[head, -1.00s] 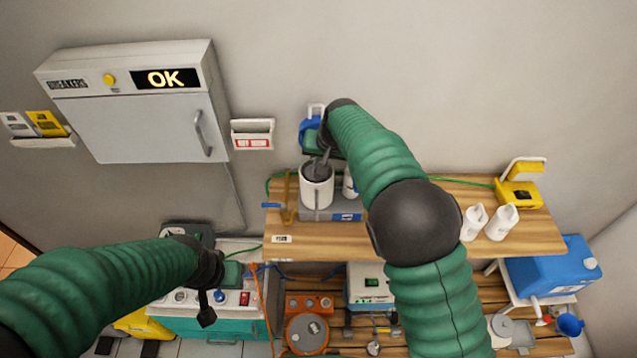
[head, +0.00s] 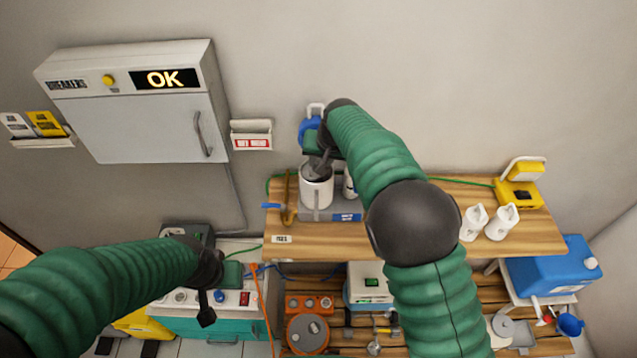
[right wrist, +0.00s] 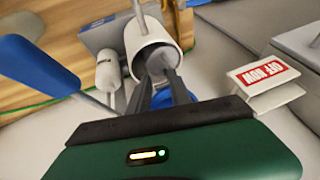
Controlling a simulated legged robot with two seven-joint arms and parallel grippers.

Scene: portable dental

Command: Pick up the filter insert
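A white cylindrical canister (head: 317,192) with an open top stands on a grey and blue unit on the wooden shelf. It also shows in the right wrist view (right wrist: 136,40). A grey part (right wrist: 160,60), perhaps the filter insert, shows in its mouth. My right gripper (right wrist: 161,78) is at this mouth, its two dark fingers apart and reaching to the grey part. Whether they grip it cannot be made out. In the head view my right gripper (head: 321,168) partly covers the canister's mouth. My left gripper (head: 207,305) hangs over the teal cabinet, its fingers unclear.
The wooden shelf (head: 400,240) also holds a white bottle (right wrist: 108,72) beside the canister, two white jugs (head: 488,222) and a yellow device (head: 520,193). A breaker cabinet (head: 140,110) hangs at left.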

